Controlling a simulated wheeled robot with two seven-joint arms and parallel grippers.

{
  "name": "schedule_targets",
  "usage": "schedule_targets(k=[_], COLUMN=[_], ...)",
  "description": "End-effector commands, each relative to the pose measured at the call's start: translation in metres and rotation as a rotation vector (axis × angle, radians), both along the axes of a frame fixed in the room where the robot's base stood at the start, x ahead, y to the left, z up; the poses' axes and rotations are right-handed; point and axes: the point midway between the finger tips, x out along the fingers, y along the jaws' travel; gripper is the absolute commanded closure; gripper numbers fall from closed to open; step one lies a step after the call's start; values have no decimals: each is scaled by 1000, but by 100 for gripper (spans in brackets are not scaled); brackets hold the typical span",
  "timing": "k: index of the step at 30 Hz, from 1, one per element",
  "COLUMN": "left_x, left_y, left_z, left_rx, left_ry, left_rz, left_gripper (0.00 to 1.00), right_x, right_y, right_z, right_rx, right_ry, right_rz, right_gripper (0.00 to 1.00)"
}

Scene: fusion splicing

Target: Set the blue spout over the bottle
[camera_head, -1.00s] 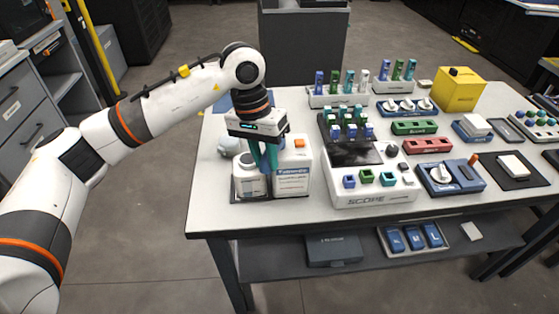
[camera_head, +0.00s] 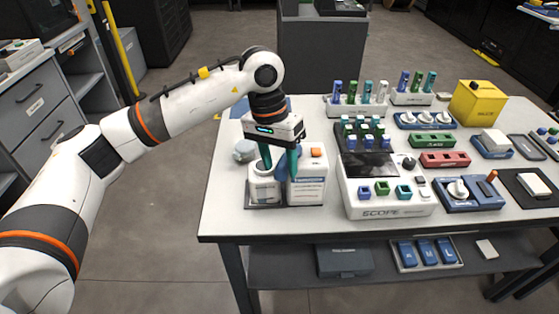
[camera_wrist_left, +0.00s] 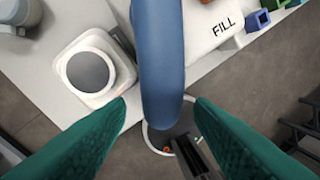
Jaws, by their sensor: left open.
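In the left wrist view, the blue spout (camera_wrist_left: 160,65) is a thick tube reaching in from the top edge, between my fingers. I cannot tell whether it touches the bottle. My left gripper (camera_head: 280,172) is open, its green fingers apart above the small white bottle (camera_head: 265,188) and the larger white container (camera_head: 306,188). The fingers also spread either side of the spout in the left wrist view (camera_wrist_left: 160,104). A white square body with a round grey top (camera_wrist_left: 90,70) lies left of the spout there. The spout is not clear in the head view. My right gripper is out of view.
A grey round item (camera_head: 244,151) stands behind the bottle. The table's front edge is close.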

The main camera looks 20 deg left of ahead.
Motion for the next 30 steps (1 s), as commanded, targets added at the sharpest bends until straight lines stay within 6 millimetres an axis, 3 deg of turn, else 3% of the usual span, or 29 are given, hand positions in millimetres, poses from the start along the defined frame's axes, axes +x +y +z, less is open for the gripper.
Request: schedule_targets(k=[9, 15, 21, 29, 30], left_x=[4, 5, 6, 6, 6], left_y=[12, 19, 22, 22, 22], left_z=[68, 100, 112, 112, 112], left_rx=[-1, -2, 0, 0, 0], left_ry=[-3, -2, -1, -1, 0], left_rz=[3, 3, 2, 2, 3], left_gripper=[52, 52, 52, 52, 52], right_x=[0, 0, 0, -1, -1], right_y=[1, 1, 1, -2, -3], right_z=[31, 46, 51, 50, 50], right_rx=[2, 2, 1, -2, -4], right_ry=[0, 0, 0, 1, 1], right_rz=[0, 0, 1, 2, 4], right_gripper=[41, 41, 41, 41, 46])
